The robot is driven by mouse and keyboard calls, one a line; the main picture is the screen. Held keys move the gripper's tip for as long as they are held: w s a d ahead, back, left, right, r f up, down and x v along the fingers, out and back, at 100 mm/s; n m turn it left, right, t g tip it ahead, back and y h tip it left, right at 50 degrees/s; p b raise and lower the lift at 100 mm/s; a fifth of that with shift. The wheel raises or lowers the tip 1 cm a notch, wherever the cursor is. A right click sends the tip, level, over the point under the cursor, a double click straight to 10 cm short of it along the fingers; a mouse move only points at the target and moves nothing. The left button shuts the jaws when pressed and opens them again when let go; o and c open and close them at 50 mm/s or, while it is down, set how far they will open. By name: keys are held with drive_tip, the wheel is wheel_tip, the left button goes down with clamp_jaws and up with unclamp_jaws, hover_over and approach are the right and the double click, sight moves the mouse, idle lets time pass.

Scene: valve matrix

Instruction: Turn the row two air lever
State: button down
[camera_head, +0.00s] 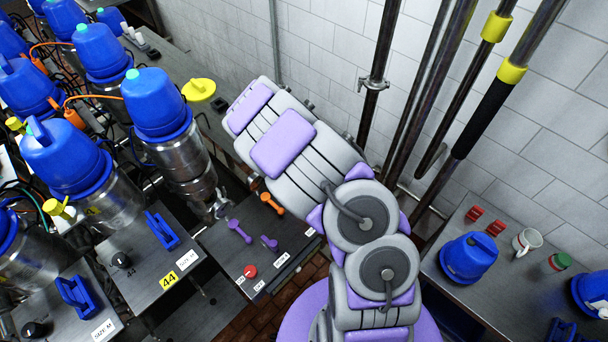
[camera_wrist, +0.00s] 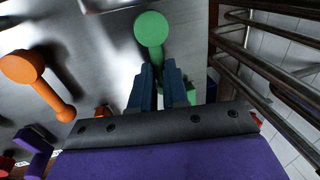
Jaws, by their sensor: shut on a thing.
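In the wrist view, a green lever (camera_wrist: 151,28) with a round end shows at the top, its bar running down behind my gripper. My gripper (camera_wrist: 160,72) has its two dark blue fingers closed around the bar of this green lever. In the head view, my arm covers the gripper and the green lever. An orange lever (camera_wrist: 38,85) lies to the left in the wrist view, apart from the fingers. In the head view, an orange lever (camera_head: 271,204), a purple lever (camera_head: 238,231) and a smaller purple lever (camera_head: 269,243) sit on a dark panel (camera_head: 225,265). I cannot read which lever is air.
A red knob (camera_head: 250,271) sits at the panel's front. Steel canisters with blue lids (camera_head: 154,103) crowd the left. Dark vertical pipes (camera_head: 381,70) run along the tiled wall. A right-hand bench (camera_head: 490,290) holds a blue container (camera_head: 469,258) and a white mug (camera_head: 527,241).

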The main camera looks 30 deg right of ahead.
drive_tip(key=shift+r, duration=0.1)
idle(0.3)
drive_tip(key=c, duration=1.1)
unclamp_jaws()
drive_tip(key=a+r, duration=0.1)
drive_tip(key=r, duration=0.4)
drive_tip(key=a+r+b, duration=0.1)
drive_tip(key=r, duration=0.5)
drive_tip(key=s+a+r, duration=0.1)
drive_tip(key=r, duration=0.5)
drive_tip(key=shift+a, duration=0.15)
drive_tip(key=shift+f, duration=0.1)
